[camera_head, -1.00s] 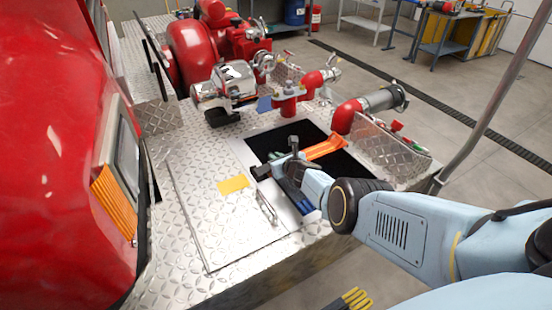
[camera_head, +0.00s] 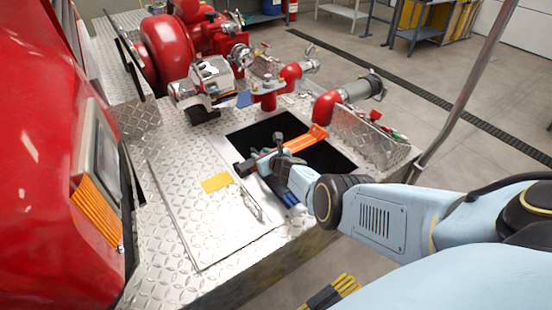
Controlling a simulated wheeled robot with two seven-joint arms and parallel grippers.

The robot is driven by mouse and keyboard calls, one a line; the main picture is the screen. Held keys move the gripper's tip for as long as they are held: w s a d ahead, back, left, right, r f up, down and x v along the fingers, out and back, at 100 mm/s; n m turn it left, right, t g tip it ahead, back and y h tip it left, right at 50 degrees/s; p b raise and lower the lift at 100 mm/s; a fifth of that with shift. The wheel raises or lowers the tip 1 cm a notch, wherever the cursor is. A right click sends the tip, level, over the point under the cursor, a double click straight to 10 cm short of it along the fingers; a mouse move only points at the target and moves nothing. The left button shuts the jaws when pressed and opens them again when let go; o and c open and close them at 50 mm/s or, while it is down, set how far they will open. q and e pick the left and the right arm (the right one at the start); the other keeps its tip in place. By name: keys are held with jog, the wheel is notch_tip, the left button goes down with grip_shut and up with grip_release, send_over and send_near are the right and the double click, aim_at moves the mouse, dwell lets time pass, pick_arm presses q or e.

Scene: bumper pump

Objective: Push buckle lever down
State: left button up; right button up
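A metal buckle-like fitting (camera_head: 250,205) lies along the right edge of the diamond-plate lid, beside the dark open well. I cannot tell for certain which part is its lever. My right gripper (camera_head: 262,156) is above the near left side of the well, up and right of the fitting. Its two dark fingers stand apart with nothing visible between them. An orange bar (camera_head: 304,140) shows in the well just beyond the gripper. A dark blue piece (camera_head: 286,196) lies under the wrist, partly hidden. My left gripper is not in view.
The diamond-plate lid (camera_head: 195,228) with a yellow label (camera_head: 216,182) is clear. Red pipe fittings (camera_head: 268,98) and a chrome part (camera_head: 208,78) stand behind the well (camera_head: 250,140). A red vehicle body (camera_head: 45,180) fills the left. A metal pole (camera_head: 470,85) rises at right.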

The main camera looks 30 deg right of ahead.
jog(key=p+v, duration=1.1)
jog(key=v, duration=0.1)
jog(key=shift+s, duration=0.15)
dwell(0.3)
